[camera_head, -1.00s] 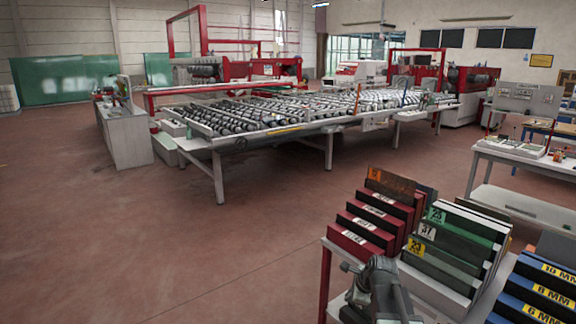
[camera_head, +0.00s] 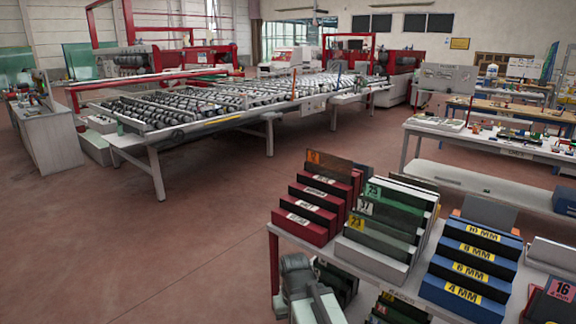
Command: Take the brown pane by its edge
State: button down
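The brown pane (camera_head: 329,166) stands in the topmost, rear slot of a stepped red rack (camera_head: 303,233), with an orange label at its upper left. Its upper part shows above the rack; its lower part is hidden in the slot. My arm shows low in the picture, in front of and below the rack's shelf, apart from the pane. The fingers of my gripper do not show.
A green-labelled rack (camera_head: 375,258) and a blue rack (camera_head: 478,299) stand right of the red one on a shelf unit (camera_head: 274,262). More panes sit on a lower level. A roller conveyor (camera_head: 225,119) stands behind; the floor at left is clear.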

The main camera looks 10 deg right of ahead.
aim_at(337, 168)
jog(key=z, duration=0.2)
jog(key=i, duration=2.05)
jog(key=u, duration=0.55)
